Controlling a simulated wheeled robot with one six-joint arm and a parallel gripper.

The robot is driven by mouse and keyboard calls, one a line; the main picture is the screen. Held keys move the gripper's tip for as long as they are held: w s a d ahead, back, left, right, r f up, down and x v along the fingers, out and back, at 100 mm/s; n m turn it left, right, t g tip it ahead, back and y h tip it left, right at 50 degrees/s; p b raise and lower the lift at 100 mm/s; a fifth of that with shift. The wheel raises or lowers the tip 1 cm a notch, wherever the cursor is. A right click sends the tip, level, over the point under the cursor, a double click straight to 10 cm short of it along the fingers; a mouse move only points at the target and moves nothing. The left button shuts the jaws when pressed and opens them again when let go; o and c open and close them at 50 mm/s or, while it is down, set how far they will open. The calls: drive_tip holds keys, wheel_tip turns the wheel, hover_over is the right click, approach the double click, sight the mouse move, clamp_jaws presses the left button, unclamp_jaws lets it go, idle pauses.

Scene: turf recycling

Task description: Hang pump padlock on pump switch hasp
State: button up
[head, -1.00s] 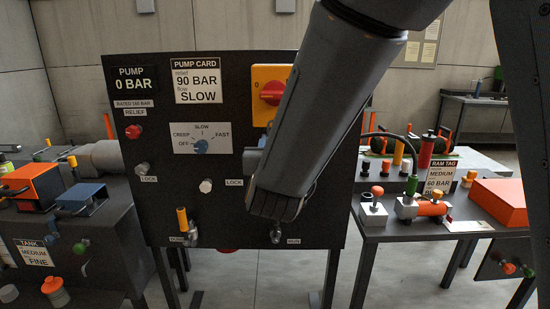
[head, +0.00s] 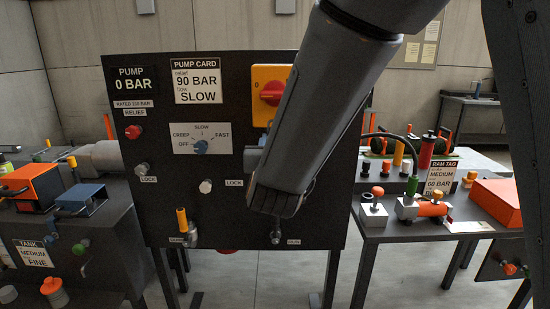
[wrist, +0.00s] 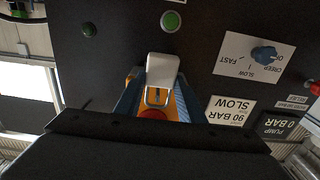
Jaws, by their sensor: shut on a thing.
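My gripper (wrist: 160,88) is at the front of the dark pump panel (head: 230,215), by the yellow switch plate (head: 262,78) with its red knob (head: 271,93). In the wrist view, its blue fingers are shut on a pale grey block, apparently the pump padlock (wrist: 162,70). A grey loop, perhaps its shackle, shows just below the block against the yellow plate. The red knob (wrist: 152,114) is partly visible between the fingers. In the head view, my arm hides the padlock and most of the gripper. I cannot make out the hasp or whether the padlock touches it.
The panel carries a blue flow dial (head: 201,147), a pump card (head: 198,82) and a yellow-handled valve (head: 183,221). A bench (head: 375,232) with a red box (head: 500,202) stands at right. An orange unit (head: 30,184) is at left. Floor shows below the panel.

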drive_tip(key=shift+w+f+b, duration=0.4)
drive_tip(key=shift+w+f, duration=0.05)
drive_tip(key=shift+w, duration=0.2)
idle(0.8)
drive_tip(key=shift+f, duration=0.15)
idle(0.5)
drive_tip(key=o, duration=1.2)
drive_tip(key=shift+s, duration=0.15)
